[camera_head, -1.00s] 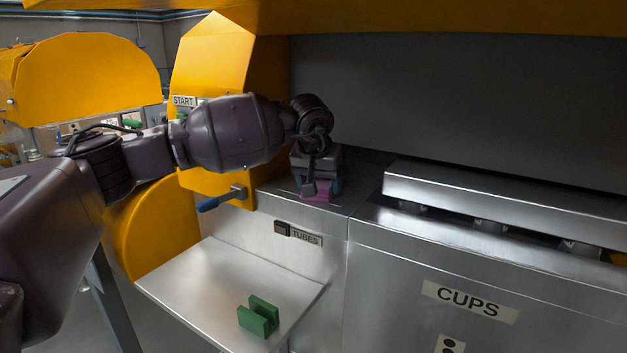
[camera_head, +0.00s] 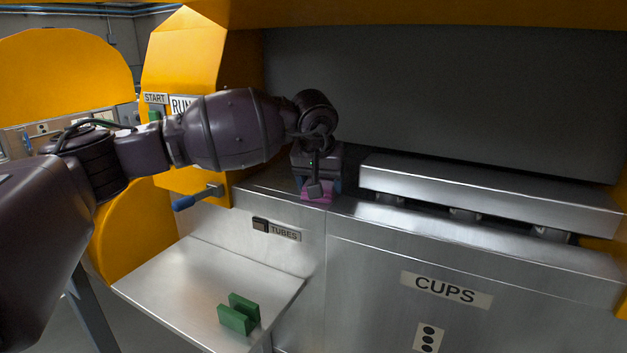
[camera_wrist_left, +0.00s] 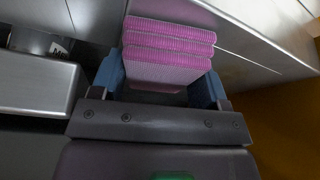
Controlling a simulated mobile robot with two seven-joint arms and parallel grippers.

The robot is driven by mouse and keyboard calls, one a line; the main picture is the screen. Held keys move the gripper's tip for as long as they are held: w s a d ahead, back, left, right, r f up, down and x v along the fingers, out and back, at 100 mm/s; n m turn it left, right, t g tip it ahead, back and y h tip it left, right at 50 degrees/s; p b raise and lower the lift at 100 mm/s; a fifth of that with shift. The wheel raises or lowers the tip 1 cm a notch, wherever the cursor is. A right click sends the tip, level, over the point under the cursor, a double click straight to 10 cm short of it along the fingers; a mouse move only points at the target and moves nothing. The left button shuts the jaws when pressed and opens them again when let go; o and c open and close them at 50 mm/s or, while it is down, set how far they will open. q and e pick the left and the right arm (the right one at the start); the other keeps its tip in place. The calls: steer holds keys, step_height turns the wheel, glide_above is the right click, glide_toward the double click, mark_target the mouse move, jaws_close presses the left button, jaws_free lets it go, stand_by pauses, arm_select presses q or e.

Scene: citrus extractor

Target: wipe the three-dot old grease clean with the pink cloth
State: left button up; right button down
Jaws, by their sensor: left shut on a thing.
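The pink cloth (camera_head: 318,198) is a folded, ribbed pad at the end of my left gripper (camera_head: 318,184). It is low over the steel counter top, near the seam above the TUBES label; I cannot tell whether it touches. In the left wrist view the cloth (camera_wrist_left: 168,45) sits between the blue fingers of my left gripper (camera_wrist_left: 160,82), which is shut on it. A three-dot plate (camera_head: 429,338) is on the front panel below the CUPS label (camera_head: 446,290). I cannot make out any grease; the gripper and cloth hide part of the counter. My right gripper is not in view.
A raised steel bar (camera_head: 490,194) runs along the counter to the right of the cloth. A steel shelf (camera_head: 180,280) with a green block holder (camera_head: 239,313) sits lower in front. A blue-handled lever (camera_head: 198,197) sticks out left of the counter.

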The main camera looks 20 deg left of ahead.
mark_target(294, 187)
arm_select(q)
steer(key=shift+w+a+f, duration=0.1)
steer(key=shift+w+a, duration=0.05)
steer(key=shift+a, duration=0.65)
steer(key=shift+w+a, duration=0.1)
steer(key=shift+a, duration=0.7)
steer(key=shift+w+a, duration=0.2)
steer(key=shift+a, duration=1.35)
steer(key=shift+w+a, duration=0.2)
steer(key=shift+a, duration=1.45)
steer(key=shift+w+a, duration=0.2)
steer(key=shift+a, duration=1.25)
steer(key=shift+w+a, duration=0.1)
steer(key=shift+a, duration=0.5)
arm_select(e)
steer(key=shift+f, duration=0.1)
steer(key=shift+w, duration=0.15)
